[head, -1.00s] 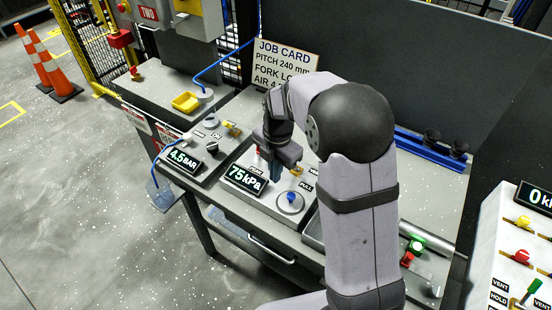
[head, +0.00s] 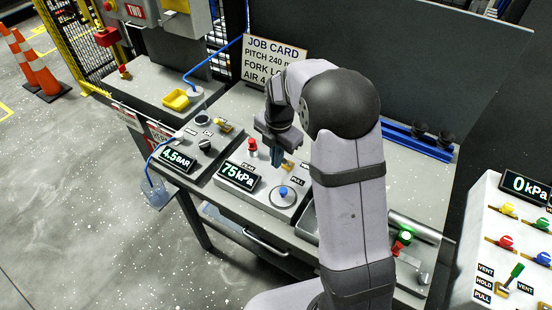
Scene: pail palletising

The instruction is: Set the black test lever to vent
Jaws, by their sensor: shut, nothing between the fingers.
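My gripper (head: 276,155) hangs fingers down over the grey test panel with the 75 kPa display (head: 238,175). Its dark fingers are shut and empty. A brass-coloured piece (head: 288,166) shows just right of the fingertips, beside the small "PULL" label (head: 298,181); whether they touch it I cannot tell. No black lever shows clearly; one on this panel would be partly hidden by my gripper. A red-topped knob (head: 252,148) stands left of the gripper, and a blue knob on a round disc (head: 283,193) stands in front.
Left is a panel reading 4.5 BAR (head: 178,159) with a black knob (head: 204,145). The job card (head: 272,60) stands behind.

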